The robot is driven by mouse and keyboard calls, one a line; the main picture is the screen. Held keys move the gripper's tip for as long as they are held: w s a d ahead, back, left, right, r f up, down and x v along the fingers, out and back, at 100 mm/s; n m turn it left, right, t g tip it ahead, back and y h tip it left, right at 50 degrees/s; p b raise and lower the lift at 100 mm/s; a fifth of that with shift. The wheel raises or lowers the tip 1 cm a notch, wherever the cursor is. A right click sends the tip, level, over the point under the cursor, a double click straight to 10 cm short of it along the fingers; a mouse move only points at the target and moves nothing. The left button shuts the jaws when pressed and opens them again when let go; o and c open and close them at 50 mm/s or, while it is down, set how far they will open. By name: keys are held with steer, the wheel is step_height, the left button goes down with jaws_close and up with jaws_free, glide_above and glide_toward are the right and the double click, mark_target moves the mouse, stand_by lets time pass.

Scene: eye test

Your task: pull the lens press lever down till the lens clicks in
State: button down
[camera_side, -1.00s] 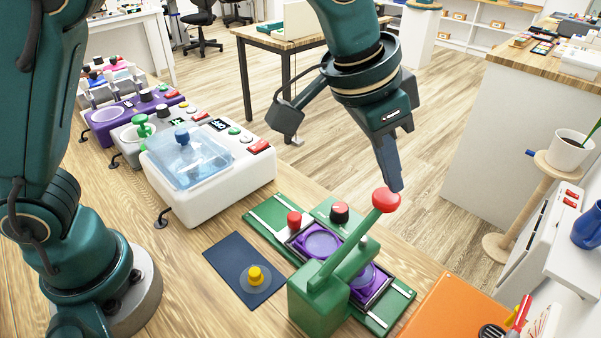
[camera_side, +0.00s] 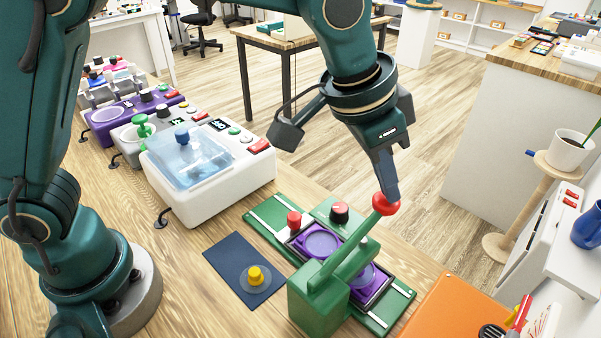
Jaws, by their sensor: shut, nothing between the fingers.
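The green lens press (camera_side: 318,306) stands on the wooden table at the lower middle. Its green lever (camera_side: 347,262) slants up to the right and ends in a red ball knob (camera_side: 386,206). My gripper (camera_side: 391,195) is shut and empty, pointing down, with its fingertips at the top of the red knob; they appear to touch it. A purple frame on the press base holds a round lens (camera_side: 319,243) at the left. A second round purple part (camera_side: 363,276) is partly hidden by the lever and press body.
A dark blue mat (camera_side: 229,262) with a yellow-knobbed disc lies left of the press. A white machine (camera_side: 226,184) stands behind left. An orange surface (camera_side: 452,309) lies at the right.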

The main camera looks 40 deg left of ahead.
mark_target(383, 200)
steer(key=shift+f, duration=1.7)
steer(key=shift+r, duration=0.1)
stand_by(0.5)
steer(key=shift+r, duration=4.15)
steer(key=shift+a, duration=0.1)
steer(key=s+a+r+n+t, duration=0.1)
steer(key=s+a+r+n, duration=0.15)
steer(key=a, duration=0.35)
steer(key=s+a+r+n+t, duration=0.1)
steer(key=s+a+r, duration=0.15)
steer(key=a, duration=0.35)
steer(key=s+a+f+n+y, duration=0.2)
steer(key=s+a+f, duration=0.4)
steer(key=s+f, duration=0.3)
steer(key=shift+s+a+f, duration=0.2)
steer(key=shift+s+f, duration=0.1)
steer(key=shift+s, duration=0.75)
